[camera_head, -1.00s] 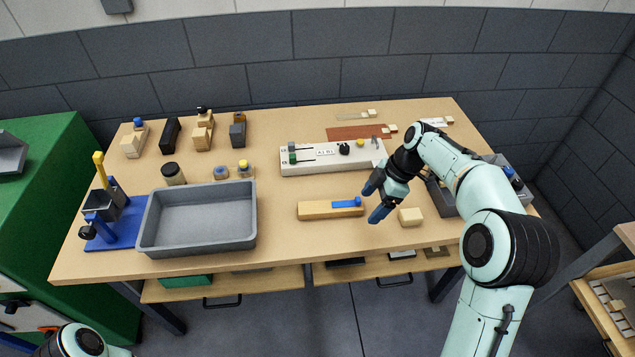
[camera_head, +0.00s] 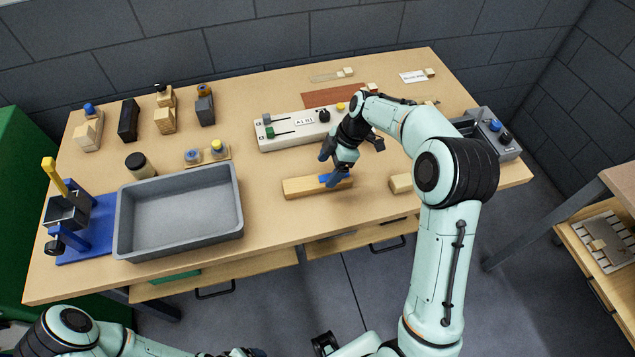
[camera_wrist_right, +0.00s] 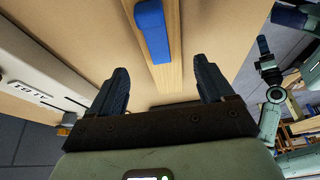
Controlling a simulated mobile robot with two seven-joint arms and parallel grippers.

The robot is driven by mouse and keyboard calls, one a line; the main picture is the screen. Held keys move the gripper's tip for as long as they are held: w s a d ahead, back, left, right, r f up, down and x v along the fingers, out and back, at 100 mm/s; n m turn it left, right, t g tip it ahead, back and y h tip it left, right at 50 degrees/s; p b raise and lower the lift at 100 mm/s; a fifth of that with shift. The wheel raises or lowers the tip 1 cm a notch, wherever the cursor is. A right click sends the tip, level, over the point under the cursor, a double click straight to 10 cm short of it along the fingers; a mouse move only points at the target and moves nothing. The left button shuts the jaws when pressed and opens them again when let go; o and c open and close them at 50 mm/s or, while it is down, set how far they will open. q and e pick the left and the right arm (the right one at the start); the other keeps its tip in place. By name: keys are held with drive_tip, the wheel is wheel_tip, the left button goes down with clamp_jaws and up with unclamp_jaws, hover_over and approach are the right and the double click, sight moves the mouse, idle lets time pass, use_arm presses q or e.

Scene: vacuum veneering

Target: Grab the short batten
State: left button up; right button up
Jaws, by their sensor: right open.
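The short batten (camera_head: 300,187) is a pale wooden bar with a blue piece (camera_head: 326,180) on top, lying flat near the front middle of the table. My right gripper (camera_head: 328,167) is open over its right end. In the right wrist view, the batten (camera_wrist_right: 168,75) runs between the two spread fingers (camera_wrist_right: 161,80), with the blue piece (camera_wrist_right: 153,30) ahead of them. No contact shows. My left arm (camera_head: 75,325) is at the lower left of the head view, and its jaws are not clear.
A grey tray (camera_head: 122,225) stands left of the batten. A white control panel (camera_head: 290,143) lies behind it, and a small wooden block (camera_head: 400,184) is to its right. A grey box with knobs (camera_head: 508,147) stands at the right table edge. Bare tabletop surrounds the batten.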

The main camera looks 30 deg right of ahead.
sight(318, 181)
drive_tip(key=a+f, duration=0.1)
drive_tip(key=f, duration=0.1)
drive_tip(key=a+f, duration=0.1)
drive_tip(key=shift+w+a+f, duration=0.15)
drive_tip(key=shift+a+f, duration=0.2)
drive_tip(key=shift+w+a+f, duration=0.1)
drive_tip(key=shift+f, duration=0.25)
drive_tip(key=shift+c, duration=0.3)
drive_tip(key=c, duration=1)
drive_tip(key=shift+c, duration=0.6)
drive_tip(key=shift+r, duration=0.15)
